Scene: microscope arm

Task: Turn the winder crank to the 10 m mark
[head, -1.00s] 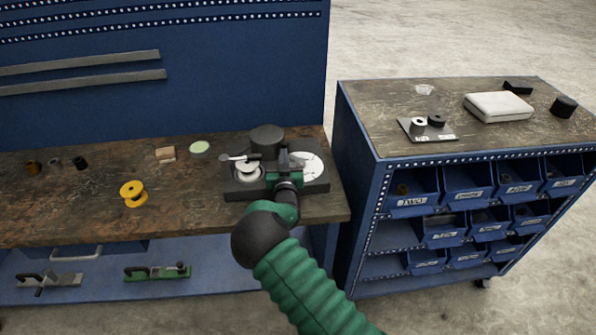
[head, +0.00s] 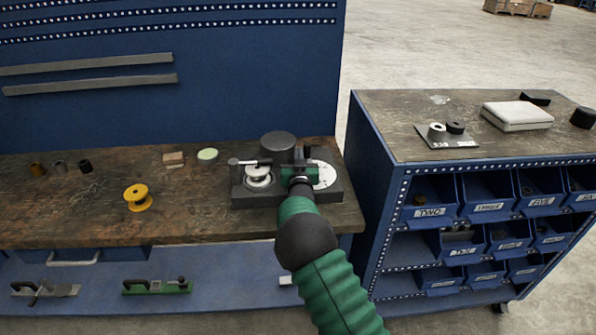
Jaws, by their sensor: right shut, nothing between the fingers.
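The winder (head: 240,196) is a dark box-shaped base at the right end of the workbench. On it are a silver spool hub (head: 258,176) with a short crank arm and knob (head: 235,163), a black drum (head: 278,146) behind, and a white dial (head: 325,175) on the right. The dial's marks are too small to read. My right gripper (head: 297,157) is over the winder between hub and dial, shut with nothing in it. Its fingers are partly hidden by my wrist, and I cannot tell whether they touch the crank. My left gripper is not in view.
A yellow spool (head: 138,197), a pale green disc (head: 207,155), a wooden block (head: 173,159) and small dark cylinders (head: 84,166) lie on the bench (head: 60,215). A blue bin cart (head: 385,190) stands close on the right, with a white case (head: 517,116) on top.

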